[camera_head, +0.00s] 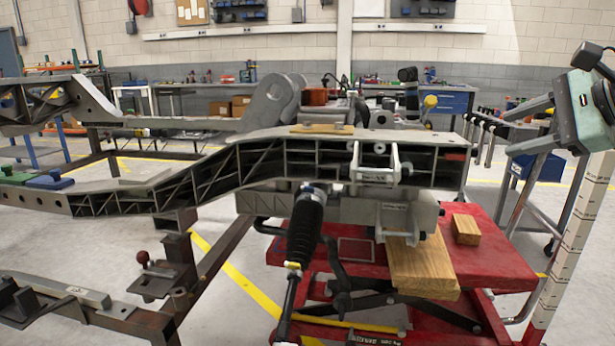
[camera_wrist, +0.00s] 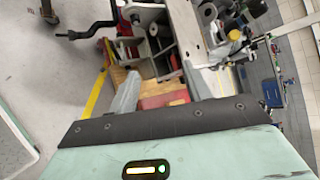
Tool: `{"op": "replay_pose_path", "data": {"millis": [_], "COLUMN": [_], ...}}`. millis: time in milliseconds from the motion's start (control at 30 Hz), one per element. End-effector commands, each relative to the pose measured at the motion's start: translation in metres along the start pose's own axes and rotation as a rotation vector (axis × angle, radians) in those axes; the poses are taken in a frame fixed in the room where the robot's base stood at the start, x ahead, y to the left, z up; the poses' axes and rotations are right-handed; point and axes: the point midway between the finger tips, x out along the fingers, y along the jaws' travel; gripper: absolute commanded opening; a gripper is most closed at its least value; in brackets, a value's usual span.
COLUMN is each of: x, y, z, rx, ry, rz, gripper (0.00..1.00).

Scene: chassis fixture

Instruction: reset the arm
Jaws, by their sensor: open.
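My gripper (camera_head: 507,133) is at the upper right in the head view. Its teal body is at the right edge and its two grey fingers point left, spread apart with nothing between them. In the wrist view my gripper (camera_wrist: 176,80) also shows open and empty, beyond the teal housing with its small lit indicator. The grey chassis frame (camera_head: 290,165) runs across the middle of the head view. My gripper is to the right of the frame's end and apart from it.
A red lift table (camera_head: 495,262) stands under the frame's right end. A blue-drawered workbench (camera_head: 450,103) and a tool trolley (camera_head: 520,170) stand behind. Grey floor (camera_head: 130,240) is open at left between rusty stands.

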Motion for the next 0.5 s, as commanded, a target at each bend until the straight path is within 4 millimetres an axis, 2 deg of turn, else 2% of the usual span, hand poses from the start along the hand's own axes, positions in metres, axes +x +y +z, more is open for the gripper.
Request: {"op": "replay_pose_path", "data": {"millis": [167,267,400,500], "x": [0.039,0.061,0.08,0.078], "y": [0.054,0.101,0.193,0.253], "z": [0.034,0.06,0.101,0.121], "rx": [-0.187,-0.364,-0.747,-1.052], "ry": [-0.055,-0.107,-0.237,-0.348], "rz": [0.194,0.346,0.607,0.76], "gripper": [0.49,0.49,0.49,0.49]}}
